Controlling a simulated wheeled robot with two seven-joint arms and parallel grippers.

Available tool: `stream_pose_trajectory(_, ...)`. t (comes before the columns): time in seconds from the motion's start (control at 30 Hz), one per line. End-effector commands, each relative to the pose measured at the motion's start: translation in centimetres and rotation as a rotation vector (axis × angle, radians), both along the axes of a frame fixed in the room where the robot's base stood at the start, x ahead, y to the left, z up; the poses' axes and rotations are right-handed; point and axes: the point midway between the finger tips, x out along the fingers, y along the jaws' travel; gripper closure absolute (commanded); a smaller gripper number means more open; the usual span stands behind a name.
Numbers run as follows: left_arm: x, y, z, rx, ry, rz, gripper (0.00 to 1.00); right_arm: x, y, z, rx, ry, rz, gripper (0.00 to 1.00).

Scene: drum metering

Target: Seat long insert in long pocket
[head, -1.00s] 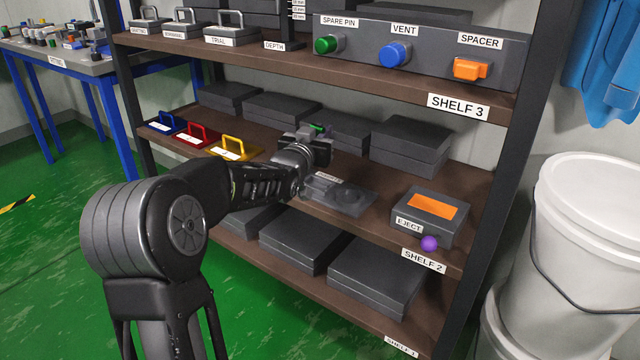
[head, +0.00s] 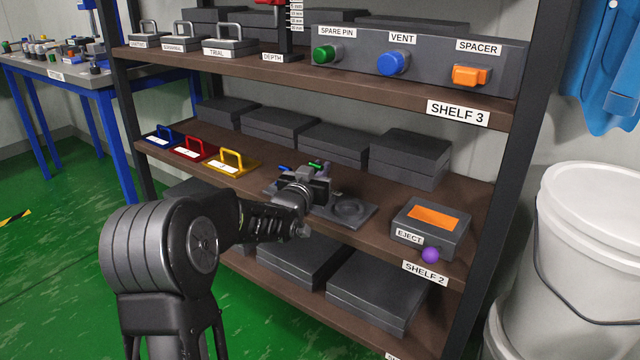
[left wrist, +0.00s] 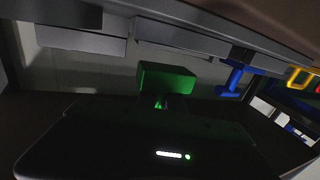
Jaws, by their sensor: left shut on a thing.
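A green block (left wrist: 167,77), seemingly the long insert, is held by my left gripper (head: 314,178), which is shut on it. Its green top (head: 316,166) shows in the head view; its lower end is hidden. The gripper is over the left part of a dark grey plate (head: 368,211) on shelf 2. This plate has a round recess at its right. The gripper covers the plate's left part, so I cannot tell whether the insert touches a pocket. A blue piece (head: 283,169) shows just left of the gripper, and a blue T-shaped piece (left wrist: 232,77) shows in the left wrist view. My right gripper is not in view.
Blue (head: 165,134), red (head: 194,147) and yellow (head: 233,160) handled plates stand to the left. A grey eject box (head: 431,227) with a purple ball (head: 430,255) is to the right. Dark boxes (head: 410,157) line the back. Shelf 3 (head: 300,70) is overhead.

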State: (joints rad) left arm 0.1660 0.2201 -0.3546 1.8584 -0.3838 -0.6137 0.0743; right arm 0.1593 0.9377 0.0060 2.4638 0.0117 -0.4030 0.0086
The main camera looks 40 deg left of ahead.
Motion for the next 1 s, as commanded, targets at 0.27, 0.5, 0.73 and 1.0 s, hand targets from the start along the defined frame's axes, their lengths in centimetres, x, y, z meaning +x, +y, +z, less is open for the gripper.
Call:
stream_pose_trajectory(0.27, 0.0, 0.0, -3.6, -0.001, 0.005, 0.000, 1.00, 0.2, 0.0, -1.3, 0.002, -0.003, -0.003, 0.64)
stream_pose_trajectory(0.5, -0.1, 0.0, -4.2, -0.005, 0.017, 0.000, 0.83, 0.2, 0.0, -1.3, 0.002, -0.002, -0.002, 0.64)
stream_pose_trajectory(0.73, -0.2, 0.1, -4.3, -0.006, 0.019, 0.002, 0.67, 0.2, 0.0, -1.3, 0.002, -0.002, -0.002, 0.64)
stream_pose_trajectory(1.0, -0.3, 0.3, -4.4, -0.006, 0.020, 0.006, 0.67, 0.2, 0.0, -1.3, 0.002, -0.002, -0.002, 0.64)
